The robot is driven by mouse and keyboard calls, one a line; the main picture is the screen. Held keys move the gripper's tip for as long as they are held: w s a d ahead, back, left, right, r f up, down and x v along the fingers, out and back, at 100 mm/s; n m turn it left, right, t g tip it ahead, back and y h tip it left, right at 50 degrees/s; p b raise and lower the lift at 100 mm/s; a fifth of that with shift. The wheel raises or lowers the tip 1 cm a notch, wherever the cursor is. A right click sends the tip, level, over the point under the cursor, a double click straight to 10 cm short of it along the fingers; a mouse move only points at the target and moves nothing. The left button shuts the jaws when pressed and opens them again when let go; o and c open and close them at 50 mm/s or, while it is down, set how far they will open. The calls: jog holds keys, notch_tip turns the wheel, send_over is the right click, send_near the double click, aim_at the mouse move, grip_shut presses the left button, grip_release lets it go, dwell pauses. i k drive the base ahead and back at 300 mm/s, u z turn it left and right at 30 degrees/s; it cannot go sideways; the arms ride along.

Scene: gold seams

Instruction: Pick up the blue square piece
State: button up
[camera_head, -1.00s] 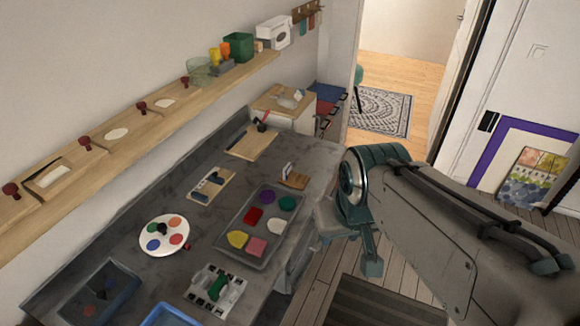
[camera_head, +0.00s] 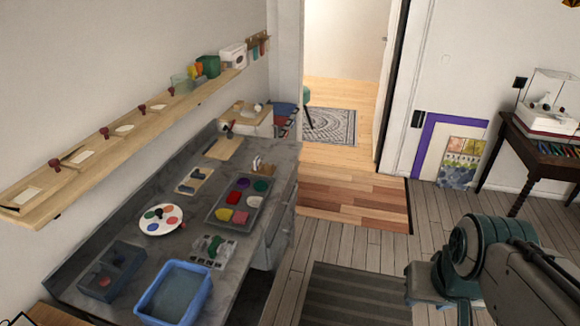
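I cannot make out a blue square piece for certain. A dark bin (camera_head: 128,262) at the bench's near left holds a reddish piece and dark shapes too small to tell. My arm is at the lower right, over the floor and apart from the bench. My gripper's fingertips do not show.
The grey workbench (camera_head: 150,240) runs along the left wall. A blue tub (camera_head: 205,292), a white palette (camera_head: 148,225) and a wooden board (camera_head: 223,147) are on it. A wooden shelf (camera_head: 110,146) is above. A dark table (camera_head: 540,152) stands right. The floor between is open.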

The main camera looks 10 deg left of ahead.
aim_at(256, 162)
jog(key=z, duration=0.25)
jog(key=i, duration=2.5)
jog(key=u, duration=1.35)
jog(key=i, duration=0.8)
jog(key=u, duration=1.1)
jog(key=i, duration=0.25)
jog(key=u, duration=0.2)
